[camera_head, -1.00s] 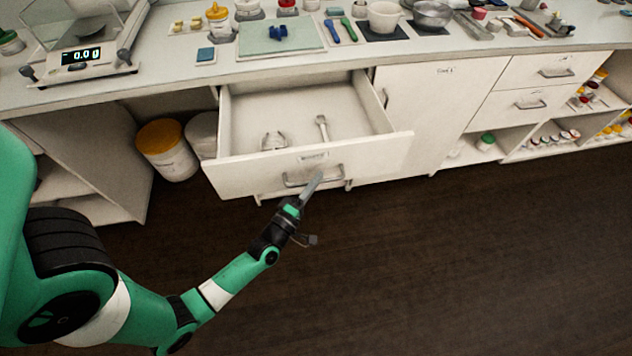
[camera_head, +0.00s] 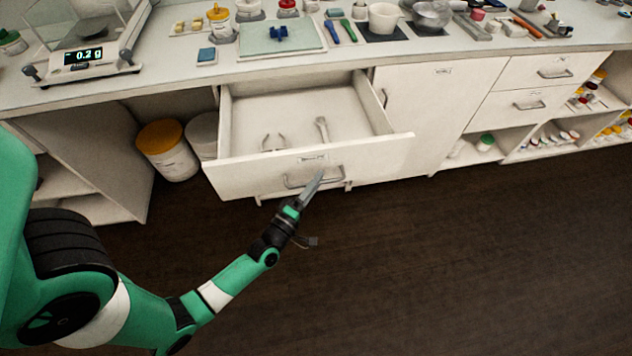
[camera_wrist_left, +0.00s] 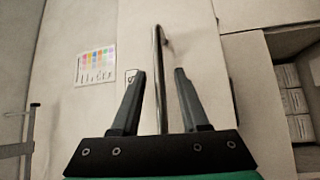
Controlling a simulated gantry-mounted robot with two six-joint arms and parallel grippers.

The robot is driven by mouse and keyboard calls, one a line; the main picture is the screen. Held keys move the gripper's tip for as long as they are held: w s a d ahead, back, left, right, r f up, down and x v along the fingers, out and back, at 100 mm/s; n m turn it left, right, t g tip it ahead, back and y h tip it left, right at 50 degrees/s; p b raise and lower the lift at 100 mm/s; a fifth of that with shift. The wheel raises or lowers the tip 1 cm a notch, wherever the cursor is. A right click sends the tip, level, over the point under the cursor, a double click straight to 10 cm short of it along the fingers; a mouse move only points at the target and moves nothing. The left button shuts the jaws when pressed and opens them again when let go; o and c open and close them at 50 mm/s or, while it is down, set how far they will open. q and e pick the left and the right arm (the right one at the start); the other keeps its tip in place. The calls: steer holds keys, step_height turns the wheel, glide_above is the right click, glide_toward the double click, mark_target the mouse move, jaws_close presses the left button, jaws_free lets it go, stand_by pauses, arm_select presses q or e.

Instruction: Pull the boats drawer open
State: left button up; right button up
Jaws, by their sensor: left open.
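The drawer (camera_head: 375,158) under the counter stands pulled out, with tongs (camera_head: 272,143) and a small spoon-like tool (camera_head: 322,128) inside. Its label is too small to read, so I cannot tell whether it is the boats drawer. Its front carries a metal bar handle (camera_head: 296,184). My left gripper (camera_head: 315,182) is at the right part of this handle. In the left wrist view the handle bar (camera_wrist_left: 157,70) runs between the open fingers of my left gripper (camera_wrist_left: 164,92), with gaps on both sides. My right gripper is not in view.
The counter above holds a balance (camera_head: 88,62) reading 0.2 g, a green mat (camera_head: 258,42) and a mortar (camera_head: 383,17). A yellow-lidded tub (camera_head: 166,150) stands in the open bay to the left. The dark floor (camera_head: 450,270) in front is clear.

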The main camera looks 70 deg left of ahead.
arm_select(q)
steer(key=p+v, duration=0.2)
steer(key=v, duration=0.9)
steer(key=shift+s+d, duration=0.2)
steer(key=shift+s, duration=0.05)
